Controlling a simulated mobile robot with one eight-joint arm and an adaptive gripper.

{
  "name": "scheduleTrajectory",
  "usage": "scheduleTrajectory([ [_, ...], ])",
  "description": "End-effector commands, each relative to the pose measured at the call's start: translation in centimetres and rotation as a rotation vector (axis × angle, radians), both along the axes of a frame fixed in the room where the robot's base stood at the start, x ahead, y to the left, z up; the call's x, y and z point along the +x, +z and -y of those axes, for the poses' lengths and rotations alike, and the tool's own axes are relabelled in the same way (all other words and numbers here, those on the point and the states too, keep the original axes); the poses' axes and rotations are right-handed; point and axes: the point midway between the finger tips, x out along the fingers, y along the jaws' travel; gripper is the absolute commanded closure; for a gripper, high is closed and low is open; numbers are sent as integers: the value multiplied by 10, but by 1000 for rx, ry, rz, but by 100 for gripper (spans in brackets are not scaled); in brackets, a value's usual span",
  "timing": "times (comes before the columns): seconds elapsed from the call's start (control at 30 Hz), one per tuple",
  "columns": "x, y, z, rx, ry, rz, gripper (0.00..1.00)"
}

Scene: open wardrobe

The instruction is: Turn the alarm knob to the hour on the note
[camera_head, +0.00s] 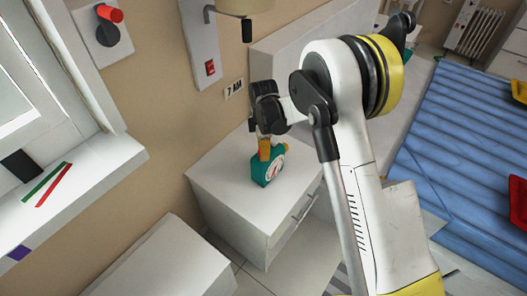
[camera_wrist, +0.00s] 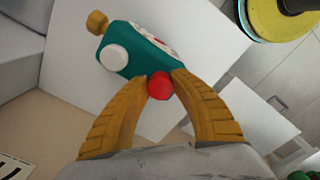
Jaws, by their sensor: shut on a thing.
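A teal alarm clock (camera_head: 264,172) stands on the white nightstand (camera_head: 225,186), its pale dial partly visible with a red mark. A note (camera_head: 233,89) on the wall reads "7 AM". In the wrist view the clock body (camera_wrist: 133,55) carries a white round knob (camera_wrist: 114,58), a mustard knob (camera_wrist: 97,22) at the far end and a red knob (camera_wrist: 160,86) at the near end. My gripper (camera_wrist: 160,78) has its yellow fingers on both sides of the red knob and is shut on it. The hand position on the dial is too small to read.
A wall panel (camera_head: 204,45) with a red switch is behind the nightstand. A window sill (camera_head: 75,185) is at left and a blue bed (camera_head: 465,130) at right. Bare nightstand top surrounds the clock.

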Motion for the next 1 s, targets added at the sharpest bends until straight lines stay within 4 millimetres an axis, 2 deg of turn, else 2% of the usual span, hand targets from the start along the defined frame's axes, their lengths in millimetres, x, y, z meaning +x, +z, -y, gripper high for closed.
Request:
scheduleTrajectory([
  [0.6,0,-1,0,0,41,-1,100],
  [0.63,0,-1,0,0,41,-1,66],
  [0.7,0,-1,0,0,41,-1,48],
  [1.0,0,1,0,0,41,0,48],
])
